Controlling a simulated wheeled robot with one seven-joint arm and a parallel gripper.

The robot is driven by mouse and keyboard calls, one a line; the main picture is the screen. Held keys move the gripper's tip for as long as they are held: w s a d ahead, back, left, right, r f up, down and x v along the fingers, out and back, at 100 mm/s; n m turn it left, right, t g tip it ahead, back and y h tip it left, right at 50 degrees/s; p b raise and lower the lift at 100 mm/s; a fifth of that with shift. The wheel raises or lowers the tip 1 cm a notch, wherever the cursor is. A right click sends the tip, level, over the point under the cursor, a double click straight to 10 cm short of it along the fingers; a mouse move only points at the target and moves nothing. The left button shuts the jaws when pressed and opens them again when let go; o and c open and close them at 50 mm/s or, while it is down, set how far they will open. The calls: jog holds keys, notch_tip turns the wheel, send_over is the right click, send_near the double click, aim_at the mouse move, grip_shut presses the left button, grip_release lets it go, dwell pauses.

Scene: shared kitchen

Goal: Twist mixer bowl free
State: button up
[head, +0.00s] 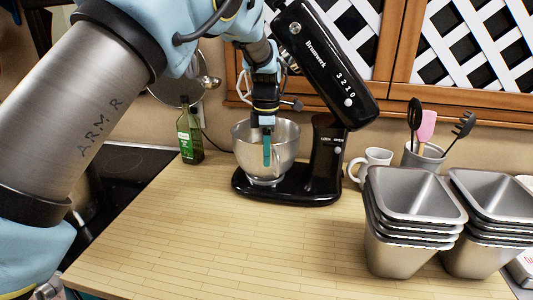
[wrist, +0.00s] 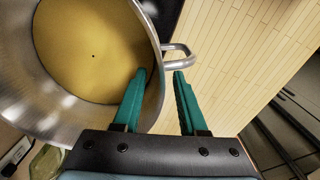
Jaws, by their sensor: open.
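The steel mixer bowl (head: 282,155) sits upright on the base of the black stand mixer (head: 318,180), whose head is tilted up. In the wrist view the bowl (wrist: 55,118) fills the upper left, with its loop handle (wrist: 178,47) at its right side. Its floor looks yellow-tan; I cannot tell if that is contents or reflection. My gripper (head: 266,150) points down at the bowl. In the wrist view its green fingers (wrist: 160,80) are apart, the left one over the bowl and the right one near the handle's lower end. Nothing is held; contact is unclear.
A green bottle (head: 189,135) stands left of the mixer by the dark stovetop (head: 128,160). A white mug (head: 371,162), a utensil holder (head: 423,156) and stacked metal pans (head: 405,230) stand to the right. The front of the wooden counter (head: 220,250) is clear.

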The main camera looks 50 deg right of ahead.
notch_tip(320, 180, up, 11)
jog(key=b, duration=0.3)
jog(key=shift+a+f+b, duration=0.1)
jog(key=shift+b, duration=0.2)
